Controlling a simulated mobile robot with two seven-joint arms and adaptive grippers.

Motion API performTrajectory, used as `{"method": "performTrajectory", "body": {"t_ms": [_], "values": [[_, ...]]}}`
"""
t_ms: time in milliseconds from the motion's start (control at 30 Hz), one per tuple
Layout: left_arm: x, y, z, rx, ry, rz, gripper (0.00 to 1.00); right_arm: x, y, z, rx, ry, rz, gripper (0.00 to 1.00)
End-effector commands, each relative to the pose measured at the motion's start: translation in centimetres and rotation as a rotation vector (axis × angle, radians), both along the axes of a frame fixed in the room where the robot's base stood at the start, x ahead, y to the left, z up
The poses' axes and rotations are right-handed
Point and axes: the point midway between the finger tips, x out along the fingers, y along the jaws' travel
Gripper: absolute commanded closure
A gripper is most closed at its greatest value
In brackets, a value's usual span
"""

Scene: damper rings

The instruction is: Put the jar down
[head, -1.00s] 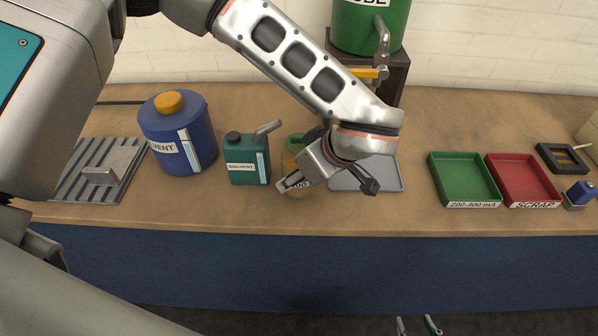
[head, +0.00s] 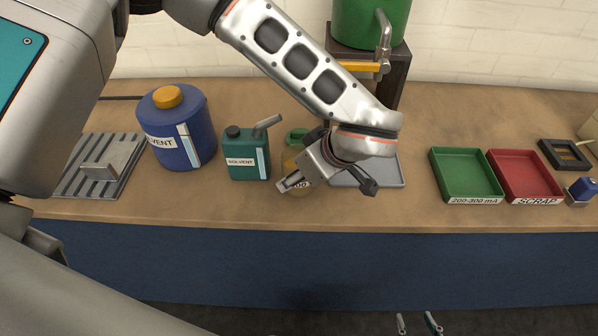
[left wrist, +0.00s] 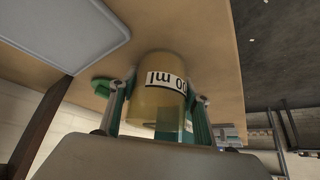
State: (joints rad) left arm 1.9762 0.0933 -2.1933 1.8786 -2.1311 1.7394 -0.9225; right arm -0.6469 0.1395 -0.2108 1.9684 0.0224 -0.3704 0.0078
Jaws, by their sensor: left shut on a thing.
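The jar is amber with a white label. In the head view the jar (head: 289,162) is mostly hidden behind my left gripper (head: 300,174). In the left wrist view the jar (left wrist: 157,102) stands between the two fingers of my left gripper (left wrist: 158,118), which is shut on it. Its far end is against or close to the bench top (left wrist: 190,30); I cannot tell whether they touch. My right gripper (head: 417,325) shows only its two fingertips at the bottom edge of the head view, spread apart and empty.
A teal solvent can (head: 247,160) stands just left of the jar, with a blue solvent drum (head: 190,135) beyond. A grey tray (head: 388,175) lies right of it and a green ring-shaped thing (head: 296,134) behind. Green (head: 470,199) and red (head: 527,202) trays sit further right.

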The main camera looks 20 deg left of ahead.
Motion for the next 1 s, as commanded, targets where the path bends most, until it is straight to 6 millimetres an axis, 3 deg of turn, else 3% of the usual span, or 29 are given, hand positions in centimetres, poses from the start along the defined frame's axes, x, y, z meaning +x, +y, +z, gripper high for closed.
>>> {"method": "performTrajectory", "body": {"t_ms": [33,67,100,567,1000], "values": [[0.0,0.0,-0.1,0.0,0.0,0.0,0.84,0.0,0.0,-0.1,0.0,0.001,0.0,0.6],[0.0,0.0,0.0,0.0,0.0,0.0,0.45,0.0,0.0,-0.1,0.0,0.001,0.0,0.6],[0.0,0.0,0.0,0.0,0.0,0.0,0.35,0.0,0.0,-0.1,0.0,0.001,0.0,0.6],[-0.1,-0.3,0.6,0.0,-0.001,-0.001,0.33,0.0,-0.2,-0.1,-0.004,0.001,0.002,0.6],[-2.2,-4.2,7.4,0.0,-0.004,-0.001,0.33,0.0,0.0,-0.1,-0.001,0.001,0.0,0.6]]}}
